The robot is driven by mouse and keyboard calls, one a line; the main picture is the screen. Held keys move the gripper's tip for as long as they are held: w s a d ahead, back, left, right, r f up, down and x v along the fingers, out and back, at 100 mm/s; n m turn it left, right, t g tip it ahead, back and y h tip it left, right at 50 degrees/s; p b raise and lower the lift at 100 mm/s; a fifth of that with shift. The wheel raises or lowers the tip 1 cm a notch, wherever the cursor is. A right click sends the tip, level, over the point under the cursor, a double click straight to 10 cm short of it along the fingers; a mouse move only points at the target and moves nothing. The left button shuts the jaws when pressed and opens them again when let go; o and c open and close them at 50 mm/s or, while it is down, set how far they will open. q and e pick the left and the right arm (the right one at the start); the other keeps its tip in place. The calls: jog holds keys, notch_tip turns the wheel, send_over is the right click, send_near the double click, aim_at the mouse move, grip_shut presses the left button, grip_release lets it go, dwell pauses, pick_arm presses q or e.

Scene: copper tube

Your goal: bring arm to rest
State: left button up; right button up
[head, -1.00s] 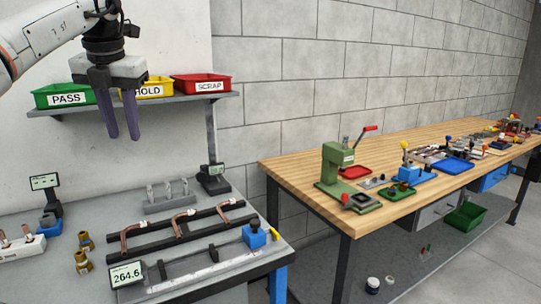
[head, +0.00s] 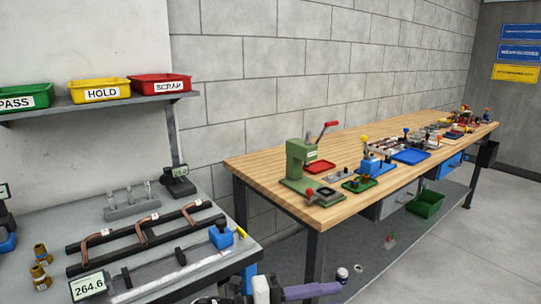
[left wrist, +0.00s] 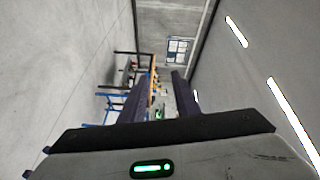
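My left gripper (left wrist: 160,98) shows in the left wrist view with its two dark fingers apart and nothing visible between them. In the head view a purple finger (head: 312,291) with a white and dark wrist shows at the bottom edge, pointing right. It appears to be my left gripper, in front of the grey bench's right end and mostly cut off by the frame. My right gripper is in neither view. Bent copper tubes (head: 148,220) lie across two black rails on the grey bench (head: 205,272).
Green, yellow (head: 100,91) and red (head: 160,84) bins stand on a wall shelf. Brass fittings (head: 41,254), a 264.6 display (head: 88,286) and a blue block (head: 221,236) are on the grey bench. A wooden workbench (head: 250,165) with tools stands right. Floor at right is clear.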

pick_arm(q)
jog(key=s+a+f+n+t+y, duration=0.3)
jog(key=a+f+n+t+y, duration=0.2)
jog(key=a+f+n, duration=0.45)
jog(key=s+a+f+n+t+y, duration=0.4)
jog(key=a+f+n+t+y, duration=0.15)
jog(key=n, duration=0.75)
jog(key=s+a+f+n+g+y, duration=0.2)
jog(key=s+a+f+n, duration=0.1)
jog(key=s+a+f, duration=0.3)
jog(key=s+a+f+n+g+y, duration=0.2)
jog(key=s+a+f, duration=0.4)
jog(key=s, duration=0.5)
jog(key=shift+s+a+n+g, duration=0.2)
jog(key=shift+a+n+g, duration=0.25)
jog(key=shift+n+g, duration=0.4)
jog(key=shift+f+y, duration=0.1)
jog(key=shift+y, duration=0.15)
